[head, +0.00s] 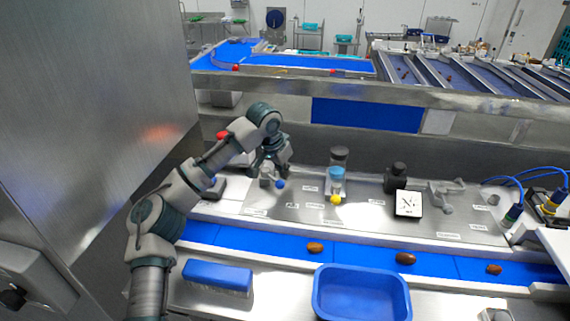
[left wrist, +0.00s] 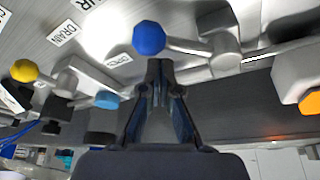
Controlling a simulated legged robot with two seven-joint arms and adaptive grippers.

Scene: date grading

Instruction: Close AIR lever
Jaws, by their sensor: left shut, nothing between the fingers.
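The AIR lever has a round blue knob (head: 280,184) on a short metal arm, on the steel panel (head: 300,212) at the left. In the left wrist view the blue knob (left wrist: 149,37) lies just beyond my fingertips, with its metal arm running right to a valve body (left wrist: 224,52). A partly cut-off label, seemingly AIR (left wrist: 84,4), is above left of it. My left gripper (head: 268,170) is shut and empty, pointing down by the lever. Its fingertips (left wrist: 160,72) are close to the knob; I cannot tell whether they touch. My right gripper is not in view.
A yellow-knobbed lever (head: 335,199) stands to the right, by a DRAIN label (left wrist: 63,33). A black-topped fitting (head: 396,176) and a white sign (head: 408,204) are farther right. The blue belt (head: 360,258) carries brown dates in front, with a blue tray (head: 362,292) nearer.

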